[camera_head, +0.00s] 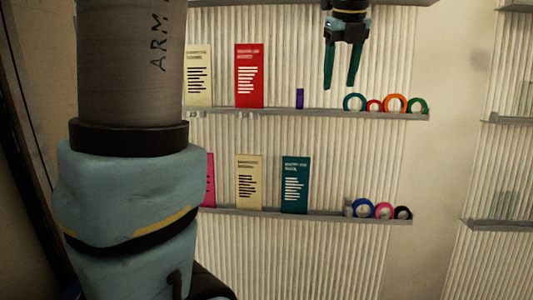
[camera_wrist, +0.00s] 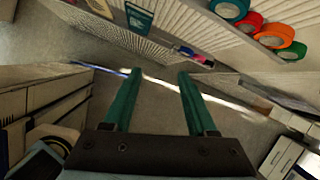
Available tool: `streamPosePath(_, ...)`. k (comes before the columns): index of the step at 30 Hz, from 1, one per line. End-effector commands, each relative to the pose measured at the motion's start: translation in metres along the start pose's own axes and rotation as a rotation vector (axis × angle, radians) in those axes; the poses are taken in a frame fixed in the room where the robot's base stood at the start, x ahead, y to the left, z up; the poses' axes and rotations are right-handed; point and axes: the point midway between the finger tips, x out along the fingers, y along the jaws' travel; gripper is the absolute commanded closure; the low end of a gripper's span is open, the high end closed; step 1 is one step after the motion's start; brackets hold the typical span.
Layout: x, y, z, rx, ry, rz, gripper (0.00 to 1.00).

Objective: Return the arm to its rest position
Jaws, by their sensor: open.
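My gripper (camera_head: 341,82) hangs with its green fingers pointing down in front of the upper part of the ribbed wall in the head view. The fingers are apart and nothing is between them. In the wrist view my gripper (camera_wrist: 155,78) is also open and empty, with grey floor beyond the fingers. My own arm, grey and light blue, fills the left of the head view and hides part of the shelves.
The upper shelf (camera_head: 300,111) holds a red card (camera_head: 249,76), a cream card (camera_head: 198,75), a purple item (camera_head: 299,98) and several tape rolls. The lower shelf (camera_head: 325,213) holds cards, including a teal one (camera_head: 294,185), and tape rolls. Cabinets (camera_wrist: 40,100) flank the floor.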

Motion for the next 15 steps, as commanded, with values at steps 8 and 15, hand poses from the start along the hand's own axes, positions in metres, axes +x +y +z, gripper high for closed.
streamPosePath(8,0.053,0.038,-0.002,-0.405,0.035,0.032,0.43)
streamPosePath(15,0.118,0.097,-0.018,-0.989,0.064,0.084,0.43)
